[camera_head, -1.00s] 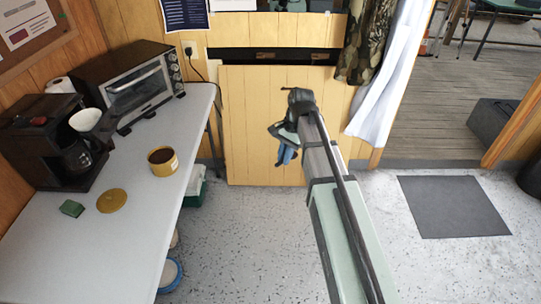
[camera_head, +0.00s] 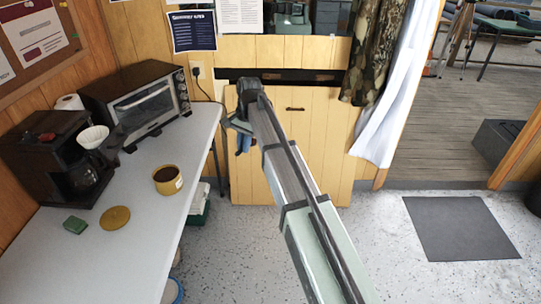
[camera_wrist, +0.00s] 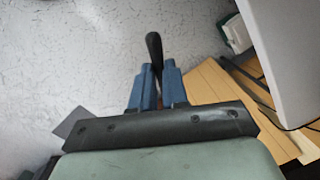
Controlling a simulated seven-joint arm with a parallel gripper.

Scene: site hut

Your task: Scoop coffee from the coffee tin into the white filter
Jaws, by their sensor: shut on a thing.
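The coffee tin (camera_head: 167,184) is yellow, open and upright on the table, with dark brown coffee inside. My gripper (camera_head: 243,148) is off the table's right side, in front of the wooden cabinet. In the wrist view its blue fingers (camera_wrist: 156,88) are shut on a black handle (camera_wrist: 154,48), which sticks out beyond the fingertips. What is on the handle's other end is hidden, so I cannot tell whether it is a scoop.
A yellow round lid (camera_head: 115,218) and a small green block (camera_head: 75,225) lie on the white table (camera_head: 140,255). A toaster oven (camera_head: 142,103) stands at the back. The wooden cabinet (camera_head: 315,150) is behind my arm. The table between tin and coffee maker is clear.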

